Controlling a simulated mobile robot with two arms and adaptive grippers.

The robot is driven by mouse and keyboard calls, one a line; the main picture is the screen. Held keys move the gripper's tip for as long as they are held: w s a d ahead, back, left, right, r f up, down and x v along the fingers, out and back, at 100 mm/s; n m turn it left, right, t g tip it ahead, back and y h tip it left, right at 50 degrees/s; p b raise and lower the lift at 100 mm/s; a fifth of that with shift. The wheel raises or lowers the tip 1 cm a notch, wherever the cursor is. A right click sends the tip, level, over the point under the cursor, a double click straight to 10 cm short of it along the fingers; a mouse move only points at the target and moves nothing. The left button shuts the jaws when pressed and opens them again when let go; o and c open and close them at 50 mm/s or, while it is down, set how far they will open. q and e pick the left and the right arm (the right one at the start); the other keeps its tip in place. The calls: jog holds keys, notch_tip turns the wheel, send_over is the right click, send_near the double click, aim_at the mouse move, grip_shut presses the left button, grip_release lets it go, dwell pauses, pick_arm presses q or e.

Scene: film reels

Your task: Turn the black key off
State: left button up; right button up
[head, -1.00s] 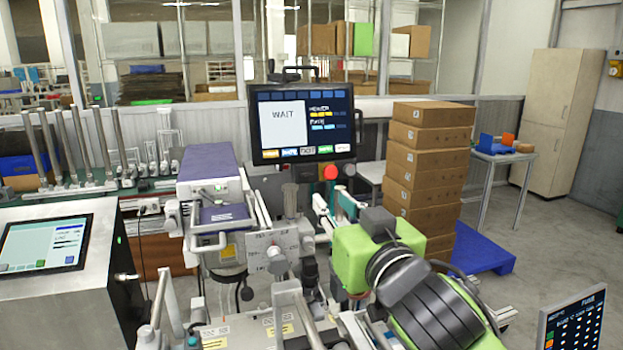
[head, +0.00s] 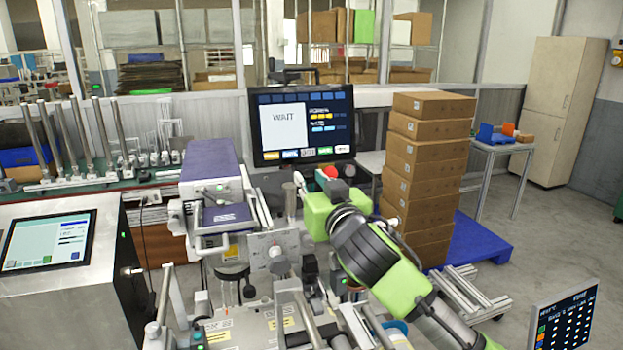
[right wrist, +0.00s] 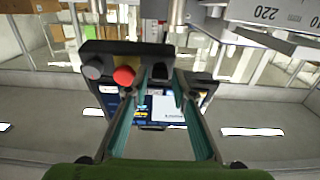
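The black key (right wrist: 160,72) shows in the right wrist view on a dark control box (right wrist: 107,52), beside a red button (right wrist: 123,76) and a grey knob (right wrist: 92,71). My right gripper (right wrist: 160,86) is open, its two teal fingers pointing at the key, one to each side. A gap shows between the fingers; I cannot tell whether either touches the key. In the head view the red button (head: 330,172) is below the monitor, my right gripper (head: 318,181) is close by it, and the key is hidden. My left gripper is not in view.
The monitor (head: 302,125) reads WAIT. A stack of cardboard boxes (head: 425,180) stands right of it on a blue pallet (head: 485,240). A machine with a purple-topped unit (head: 210,160) stands left of my right arm.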

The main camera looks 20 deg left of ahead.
grip_shut()
jog(key=n+p, duration=0.1)
jog(key=n, duration=0.1)
jog(key=n+g+y+p, duration=0.1)
jog(key=n+p, duration=0.3)
jog(key=n, duration=0.1)
jog(key=shift+w+d+r+g, duration=0.15)
jog(key=shift+d+r+g, duration=0.05)
jog(key=shift+r+g, duration=0.1)
jog(key=n+p, duration=0.3)
jog(key=n+g+p, duration=0.1)
jog(key=n+p, duration=0.2)
jog(key=n, duration=0.1)
jog(key=shift+r+g+y+p, duration=0.1)
jog(key=shift+g+y+p, duration=0.2)
jog(key=shift+y, duration=0.1)
jog(key=n+p, duration=0.1)
jog(key=n, duration=0.2)
jog(key=shift+w+g+p, duration=0.1)
jog(key=shift+g+p, duration=0.2)
jog(key=shift+n+h+p, duration=0.3)
jog(key=shift+n, duration=1.1)
